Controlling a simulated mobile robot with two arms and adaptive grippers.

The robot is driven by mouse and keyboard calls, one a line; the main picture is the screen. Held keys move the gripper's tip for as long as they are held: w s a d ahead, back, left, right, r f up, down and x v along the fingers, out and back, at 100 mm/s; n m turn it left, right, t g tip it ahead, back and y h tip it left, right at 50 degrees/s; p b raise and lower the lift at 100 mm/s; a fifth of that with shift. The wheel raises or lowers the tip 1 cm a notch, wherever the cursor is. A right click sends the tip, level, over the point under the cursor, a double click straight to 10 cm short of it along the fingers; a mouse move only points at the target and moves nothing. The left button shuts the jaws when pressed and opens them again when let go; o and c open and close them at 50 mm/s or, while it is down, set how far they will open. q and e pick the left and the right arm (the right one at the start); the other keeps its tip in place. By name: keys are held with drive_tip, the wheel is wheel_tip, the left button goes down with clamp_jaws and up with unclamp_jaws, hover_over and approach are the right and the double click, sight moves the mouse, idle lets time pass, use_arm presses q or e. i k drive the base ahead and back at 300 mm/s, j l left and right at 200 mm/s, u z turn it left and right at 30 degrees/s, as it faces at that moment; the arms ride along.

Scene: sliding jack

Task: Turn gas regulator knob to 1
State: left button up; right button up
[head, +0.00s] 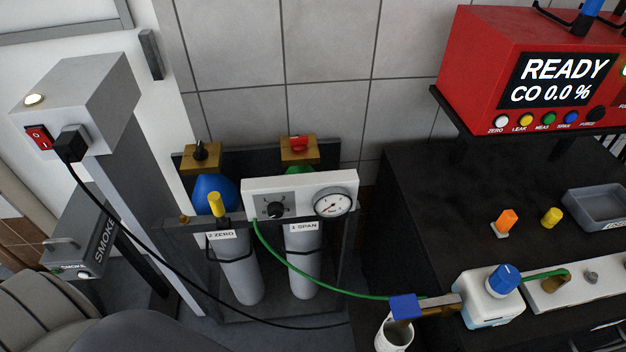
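The gas regulator panel (330,181) is a white box in front of two gas cylinders, low against the tiled wall. Its black knob (275,210) sits on a grey dial plate at the left of the panel; the marks are too small to read and I cannot tell its setting. The cylinder labelled 2 ZERO (238,275) has a blue top, and the one labelled 1 SPAN (304,268) has a green top. Neither of my grippers shows in the head view.
A green hose (300,272) runs from the panel to a white unit (490,297) on the dark bench (430,225). A red analyzer (480,60) reads READY, CO 0.0 %. A grey smoke meter post (140,180) stands left, its black cable crossing below the cylinders.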

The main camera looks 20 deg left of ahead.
sight(275, 209)
drive_tip(key=u, duration=1.05)
